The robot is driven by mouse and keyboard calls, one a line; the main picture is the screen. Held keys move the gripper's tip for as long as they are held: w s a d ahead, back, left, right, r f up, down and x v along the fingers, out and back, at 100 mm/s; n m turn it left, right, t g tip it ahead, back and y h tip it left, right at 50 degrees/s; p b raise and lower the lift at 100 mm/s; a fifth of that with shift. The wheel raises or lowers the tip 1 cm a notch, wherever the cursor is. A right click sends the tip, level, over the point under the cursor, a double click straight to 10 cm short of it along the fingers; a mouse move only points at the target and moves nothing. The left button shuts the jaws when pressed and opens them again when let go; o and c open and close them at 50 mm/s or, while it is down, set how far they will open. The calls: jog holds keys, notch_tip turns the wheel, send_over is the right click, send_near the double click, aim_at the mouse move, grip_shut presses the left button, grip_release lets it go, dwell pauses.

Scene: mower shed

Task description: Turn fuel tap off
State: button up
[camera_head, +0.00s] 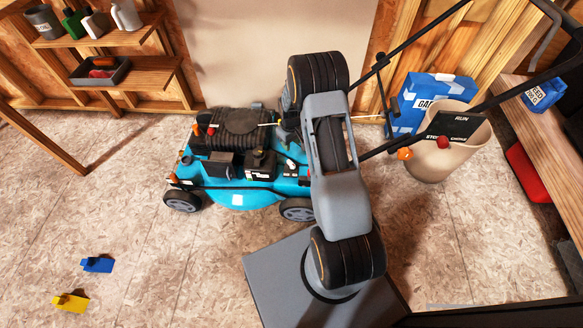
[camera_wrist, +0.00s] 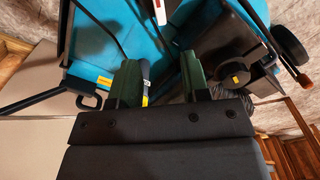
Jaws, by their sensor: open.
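The teal lawn mower (camera_head: 235,190) stands on the floor at the centre of the head view, its black engine (camera_head: 240,127) on top. The wrist view shows its teal body (camera_wrist: 205,30) close up. My gripper (camera_wrist: 159,80) has two dark green fingers spread apart over the mower. A dark, narrow part with a yellow mark (camera_wrist: 145,85) shows beside the left finger; I cannot tell whether it touches. I cannot pick out the fuel tap for certain. A white part with a red end (camera_wrist: 160,12) lies farther up. In the head view my arm hides the gripper.
The mower's handle bars (camera_head: 425,35) slope up to the right, with a RUN / STOP panel (camera_head: 450,125). A beige bin (camera_head: 437,160) and blue box (camera_head: 420,95) stand behind. Blue (camera_head: 97,264) and yellow (camera_head: 71,301) pieces lie front left. The left floor is mostly clear.

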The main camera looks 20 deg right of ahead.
aim_at(291, 163)
notch_tip(291, 163, down, 14)
jog(key=b, duration=0.4)
jog(key=shift+r+b, duration=0.1)
jog(key=shift+b, duration=0.25)
grip_shut()
